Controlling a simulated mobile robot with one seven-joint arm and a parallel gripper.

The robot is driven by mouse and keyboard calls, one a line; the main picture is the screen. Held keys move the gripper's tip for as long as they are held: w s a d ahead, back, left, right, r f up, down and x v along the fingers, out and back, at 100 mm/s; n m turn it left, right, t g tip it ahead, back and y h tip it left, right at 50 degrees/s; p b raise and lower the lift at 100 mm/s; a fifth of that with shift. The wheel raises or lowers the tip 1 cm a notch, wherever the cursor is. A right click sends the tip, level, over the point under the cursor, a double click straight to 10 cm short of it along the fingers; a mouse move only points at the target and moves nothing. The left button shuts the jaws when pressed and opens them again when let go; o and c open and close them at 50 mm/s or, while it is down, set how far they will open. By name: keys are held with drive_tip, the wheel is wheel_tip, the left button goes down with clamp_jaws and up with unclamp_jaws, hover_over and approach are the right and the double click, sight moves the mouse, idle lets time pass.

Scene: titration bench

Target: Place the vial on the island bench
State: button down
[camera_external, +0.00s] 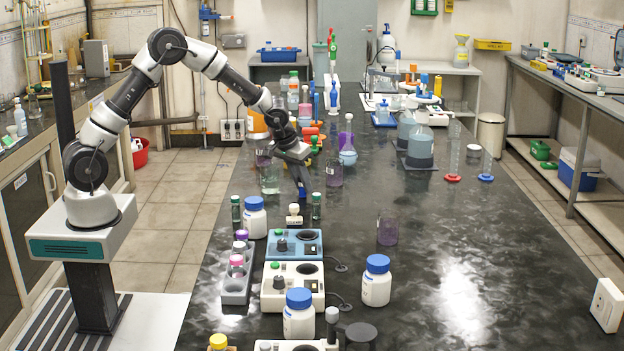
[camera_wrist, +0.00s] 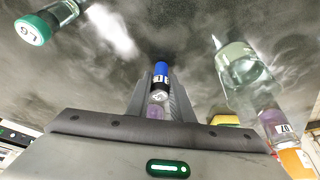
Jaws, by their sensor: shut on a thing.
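The vial (camera_wrist: 159,88), with a blue cap, a label and a dark and purple body, is between my gripper's fingers in the wrist view. My gripper (camera_wrist: 160,98) is shut on it. In the external view my gripper (camera_external: 301,186) points down over the left part of the dark island bench (camera_external: 460,225). Something blue shows at its fingertips there; the vial itself is hard to make out. I cannot tell whether the vial touches the bench top.
Near my gripper stand a clear beaker (camera_external: 269,181), a purple beaker (camera_external: 334,174) and green-capped vials (camera_external: 316,206). White jars with blue caps (camera_external: 255,217), a blue-topped device (camera_external: 294,245) and a grey rack (camera_external: 236,287) stand nearer. The bench's right middle is clear.

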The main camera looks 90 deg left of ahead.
drive_tip(key=shift+f, duration=0.25)
drive_tip(key=c, duration=1.6)
unclamp_jaws()
drive_tip(key=shift+r, duration=0.1)
drive_tip(key=shift+o, duration=0.2)
drive_tip(key=shift+r, duration=0.1)
drive_tip(key=shift+r, duration=0.25)
drive_tip(key=p+v, duration=0.1)
drive_tip(key=v, duration=1)
drive_tip(key=shift+d+r, duration=0.15)
drive_tip(key=shift+r, duration=0.2)
